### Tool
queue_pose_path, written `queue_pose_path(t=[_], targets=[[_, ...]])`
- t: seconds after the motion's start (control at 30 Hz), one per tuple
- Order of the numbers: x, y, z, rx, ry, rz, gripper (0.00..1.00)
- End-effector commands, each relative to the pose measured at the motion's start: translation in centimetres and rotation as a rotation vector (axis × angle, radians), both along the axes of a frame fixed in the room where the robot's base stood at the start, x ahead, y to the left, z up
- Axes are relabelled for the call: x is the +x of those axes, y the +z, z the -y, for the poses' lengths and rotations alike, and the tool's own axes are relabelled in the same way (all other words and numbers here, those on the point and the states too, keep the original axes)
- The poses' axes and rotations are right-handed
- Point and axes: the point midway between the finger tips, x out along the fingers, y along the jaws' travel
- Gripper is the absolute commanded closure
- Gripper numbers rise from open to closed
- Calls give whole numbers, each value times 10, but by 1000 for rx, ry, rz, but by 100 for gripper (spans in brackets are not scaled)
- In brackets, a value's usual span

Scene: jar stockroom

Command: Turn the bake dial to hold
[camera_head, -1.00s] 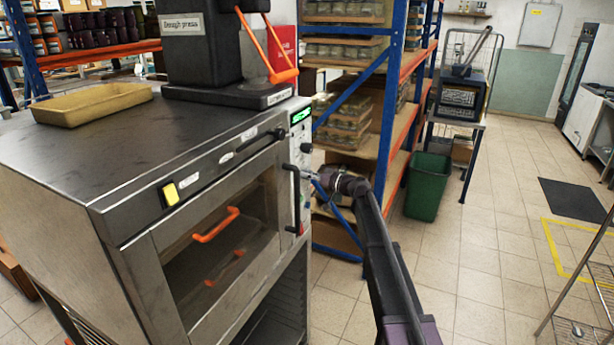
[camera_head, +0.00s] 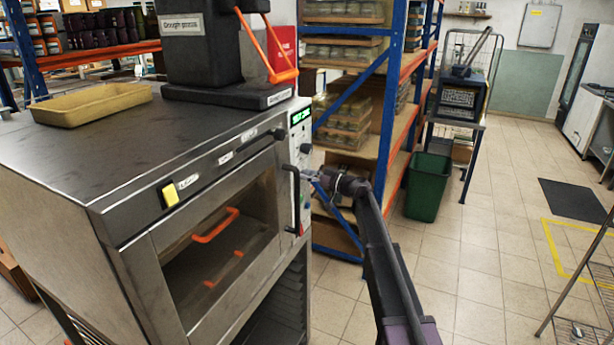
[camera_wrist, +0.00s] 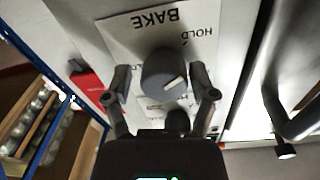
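The bake dial (camera_wrist: 165,74) is a dark round knob with a pale pointer mark, on a white panel (camera_wrist: 118,28) lettered BAKE and HOLD. In the head view my gripper (camera_head: 308,176) is at the oven's front control panel (camera_head: 298,134), and the dial there is hard to make out.
The oven (camera_head: 200,190) has a dark door handle (camera_head: 293,195) close to my gripper; a dark bar (camera_wrist: 272,100) shows at right in the wrist view. Blue-framed shelving (camera_head: 385,110) with jars stands just behind. A green bin (camera_head: 428,187) is on the floor to the right.

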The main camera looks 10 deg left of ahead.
Motion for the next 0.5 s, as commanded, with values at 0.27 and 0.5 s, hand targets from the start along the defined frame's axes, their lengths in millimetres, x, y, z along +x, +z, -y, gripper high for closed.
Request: queue_pose_path(t=[0.27, 0.5], targets=[[-2, 0, -1, -1, 4, 0, 12], [-4, 0, 2, -1, 5, 0, 12]])
